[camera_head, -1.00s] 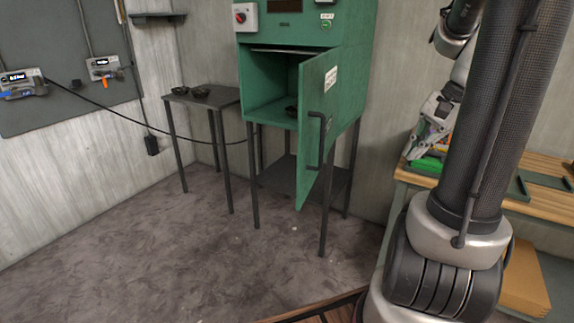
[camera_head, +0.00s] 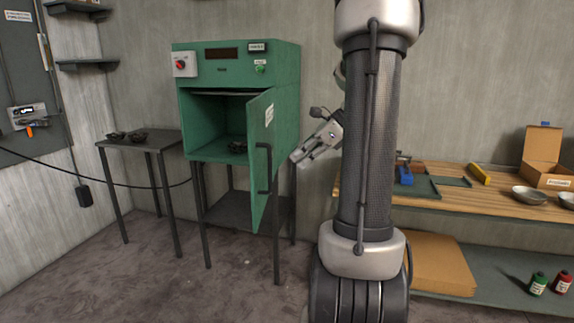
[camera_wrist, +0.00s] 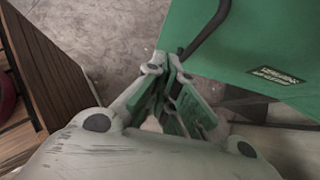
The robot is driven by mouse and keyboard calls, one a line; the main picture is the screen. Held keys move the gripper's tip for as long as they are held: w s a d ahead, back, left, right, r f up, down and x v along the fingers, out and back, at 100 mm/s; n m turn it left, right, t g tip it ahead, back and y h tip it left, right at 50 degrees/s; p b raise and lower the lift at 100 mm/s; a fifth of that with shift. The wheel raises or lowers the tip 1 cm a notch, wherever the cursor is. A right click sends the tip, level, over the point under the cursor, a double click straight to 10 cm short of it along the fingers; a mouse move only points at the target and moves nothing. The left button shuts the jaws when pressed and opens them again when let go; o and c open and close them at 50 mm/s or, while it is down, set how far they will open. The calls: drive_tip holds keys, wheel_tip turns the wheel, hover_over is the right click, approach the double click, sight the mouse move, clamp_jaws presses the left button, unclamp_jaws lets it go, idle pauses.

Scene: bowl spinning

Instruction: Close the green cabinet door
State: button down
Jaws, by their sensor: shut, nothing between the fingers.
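The green cabinet (camera_head: 288,85) stands on dark legs, with its door (camera_head: 261,120) swung wide open toward me. The door has a dark bar handle (camera_head: 265,168) on its outer face. In the wrist view my fingertips (camera_wrist: 168,72) are together close to the green door (camera_wrist: 265,40), below the dark handle (camera_wrist: 206,30). I cannot tell whether they touch the door.
A small dark table (camera_head: 165,140) with dark bowls (camera_head: 127,136) stands left of the cabinet. A wooden workbench (camera_head: 445,202) with trays and bowls lies to the right. The floor (camera_head: 150,285) before the cabinet is clear.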

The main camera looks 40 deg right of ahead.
approach(254, 187)
wheel_tip(254, 187, down, 4)
drive_tip(key=shift+w+a+r, duration=0.35)
drive_tip(key=shift+w+a, duration=0.3)
drive_tip(key=shift+w, duration=0.15)
drive_tip(key=shift+w+a, duration=0.4)
